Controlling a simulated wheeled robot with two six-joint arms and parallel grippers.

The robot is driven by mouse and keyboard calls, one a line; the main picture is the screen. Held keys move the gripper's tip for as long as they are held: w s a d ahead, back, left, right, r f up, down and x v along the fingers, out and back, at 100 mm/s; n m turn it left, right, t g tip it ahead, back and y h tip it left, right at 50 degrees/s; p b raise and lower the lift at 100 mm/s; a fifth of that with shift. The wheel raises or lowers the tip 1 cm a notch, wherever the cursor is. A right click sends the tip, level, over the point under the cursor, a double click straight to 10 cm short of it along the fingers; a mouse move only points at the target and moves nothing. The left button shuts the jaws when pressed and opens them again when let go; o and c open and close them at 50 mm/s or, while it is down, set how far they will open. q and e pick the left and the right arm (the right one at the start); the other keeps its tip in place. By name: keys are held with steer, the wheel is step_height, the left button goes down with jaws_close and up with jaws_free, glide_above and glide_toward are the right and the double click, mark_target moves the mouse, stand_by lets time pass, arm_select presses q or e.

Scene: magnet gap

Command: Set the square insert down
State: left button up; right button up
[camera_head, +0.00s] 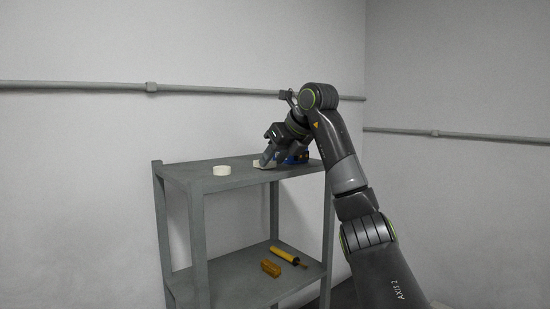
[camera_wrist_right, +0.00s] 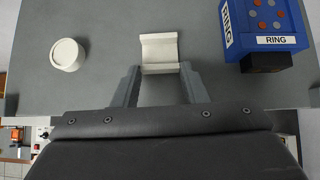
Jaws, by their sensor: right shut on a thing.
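The cream square insert (camera_wrist_right: 160,53) is between the fingertips of my right gripper (camera_wrist_right: 160,72) in the right wrist view. It looks like a block with a shallow channel between two raised ends. My right gripper is shut on its near end, over the grey top shelf. In the head view the gripper (camera_head: 266,160) is low at the shelf top, and a pale bit of the insert (camera_head: 257,164) shows beside it. I cannot tell whether the insert touches the shelf. My left gripper is not in view.
A round cream piece (camera_wrist_right: 66,55) stands left on the top shelf (camera_wrist_right: 105,30). A blue box labelled RING (camera_wrist_right: 265,42), with orange and grey dots, stands right, a black block at its front. A yellow tool (camera_head: 285,255) and an amber block (camera_head: 271,268) lie on the lower shelf.

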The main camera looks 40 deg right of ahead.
steer(key=o, duration=0.9)
steer(key=shift+o, duration=0.2)
steer(key=s+r+b, duration=0.1)
steer(key=s, duration=0.6)
steer(key=s+a+r, duration=0.1)
steer(key=s+r, duration=0.1)
steer(key=s, duration=0.6)
steer(key=shift+s+r+b, duration=0.25)
steer(key=shift+r+b, duration=0.05)
steer(key=shift+b, duration=0.1)
steer(key=shift+a, duration=0.1)
